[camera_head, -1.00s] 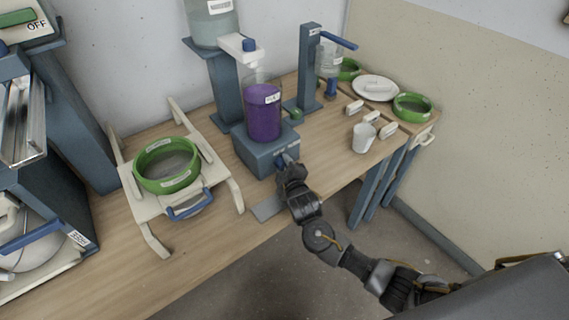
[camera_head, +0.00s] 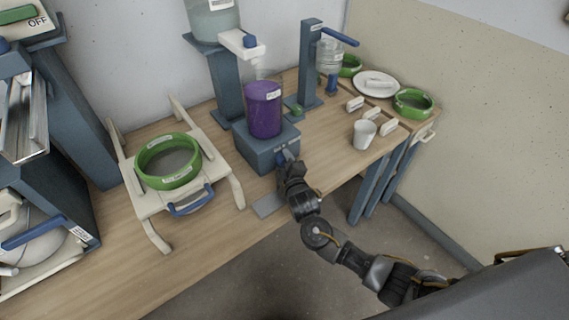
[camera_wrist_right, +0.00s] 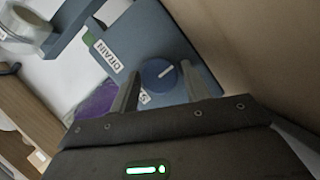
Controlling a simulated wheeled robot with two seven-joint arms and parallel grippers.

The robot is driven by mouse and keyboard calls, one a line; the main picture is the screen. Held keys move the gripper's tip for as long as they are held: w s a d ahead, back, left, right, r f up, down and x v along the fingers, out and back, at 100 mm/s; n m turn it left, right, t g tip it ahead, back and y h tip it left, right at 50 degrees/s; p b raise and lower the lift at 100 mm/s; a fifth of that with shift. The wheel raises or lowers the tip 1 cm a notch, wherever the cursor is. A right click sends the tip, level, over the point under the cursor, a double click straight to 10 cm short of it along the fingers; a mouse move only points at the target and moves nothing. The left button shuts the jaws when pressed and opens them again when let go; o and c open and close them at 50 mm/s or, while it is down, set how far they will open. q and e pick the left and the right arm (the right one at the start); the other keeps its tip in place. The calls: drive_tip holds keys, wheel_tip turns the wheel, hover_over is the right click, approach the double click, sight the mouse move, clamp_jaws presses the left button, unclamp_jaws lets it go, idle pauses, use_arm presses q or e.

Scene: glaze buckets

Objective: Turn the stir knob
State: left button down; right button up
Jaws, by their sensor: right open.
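The stir knob (camera_wrist_right: 158,75) is a round blue dial with a white pointer line on the front of the blue-grey mixer base (camera_head: 262,148). In the right wrist view it sits between the two fingers of my right gripper (camera_wrist_right: 160,88), which are apart on either side of it. I cannot tell whether they touch it. In the head view the right gripper (camera_head: 286,160) is at the front of the base and mostly hides the knob. A clear container of purple glaze (camera_head: 264,112) stands on the base. My left gripper is not in view.
A green-rimmed bucket (camera_head: 167,183) sits on a cream rack (camera_head: 150,206) to the left. A white cup (camera_head: 363,136), small cream blocks and more green-rimmed bowls (camera_head: 413,113) stand to the right.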

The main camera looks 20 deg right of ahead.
drive_tip(key=v, duration=1)
drive_tip(key=shift+s, duration=0.4)
